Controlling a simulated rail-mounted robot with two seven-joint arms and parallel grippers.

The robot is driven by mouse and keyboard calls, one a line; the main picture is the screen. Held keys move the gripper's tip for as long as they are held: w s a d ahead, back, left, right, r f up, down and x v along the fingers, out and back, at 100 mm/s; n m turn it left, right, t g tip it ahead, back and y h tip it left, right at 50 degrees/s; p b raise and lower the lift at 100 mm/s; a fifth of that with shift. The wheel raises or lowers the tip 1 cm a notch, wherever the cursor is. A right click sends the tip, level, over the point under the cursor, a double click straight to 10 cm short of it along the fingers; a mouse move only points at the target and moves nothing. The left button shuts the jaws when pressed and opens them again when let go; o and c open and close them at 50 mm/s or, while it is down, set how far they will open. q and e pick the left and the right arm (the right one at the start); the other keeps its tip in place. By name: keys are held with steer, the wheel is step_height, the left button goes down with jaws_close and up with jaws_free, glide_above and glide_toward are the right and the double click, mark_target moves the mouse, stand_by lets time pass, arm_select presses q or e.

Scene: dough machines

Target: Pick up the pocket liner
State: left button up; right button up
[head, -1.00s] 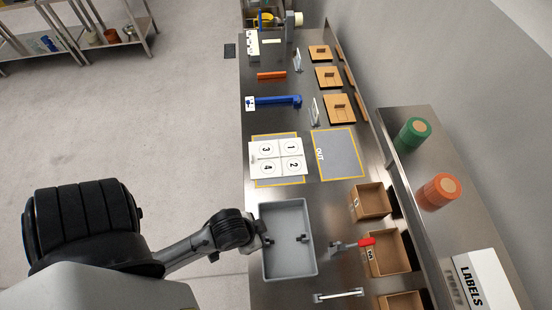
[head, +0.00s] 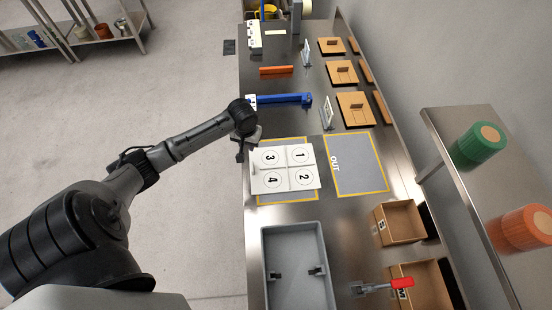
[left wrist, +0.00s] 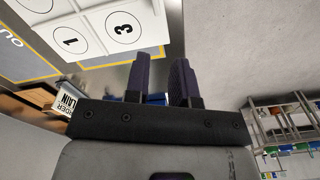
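No item is clearly marked as a pocket liner, so I cannot tell which one it is. A white panel with numbered circles 1 to 4 (head: 285,169) lies on a yellow-edged mat; part of it shows in the left wrist view (left wrist: 84,38). My left gripper (head: 247,144) is at the panel's far-left corner, over the bench edge; I cannot tell whether they touch. In the left wrist view its two fingers (left wrist: 162,72) are apart with nothing held between them. A blue bar-shaped piece (head: 282,99) lies just beyond the gripper. My right gripper is out of view.
A yellow-edged OUT mat (head: 355,165) is empty. A grey tray (head: 267,270) stands nearer, with a red-handled tool (head: 400,283) and wooden boxes (head: 397,222) to its right. An orange bar (head: 276,71) and wooden boards (head: 355,109) are farther back.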

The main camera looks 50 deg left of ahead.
mark_target(252, 166)
arm_select(q)
steer(key=f+n, duration=0.1)
steer(key=f, duration=0.3)
steer(key=d+f+n, duration=0.1)
steer(key=f, duration=0.4)
steer(key=f+n+b, duration=0.1)
steer(key=f+n, duration=0.1)
steer(key=f, duration=0.3)
steer(key=shift+s+d+h, duration=0.15)
steer(key=shift+s+h, duration=0.1)
steer(key=shift+h, duration=0.05)
jaws_close()
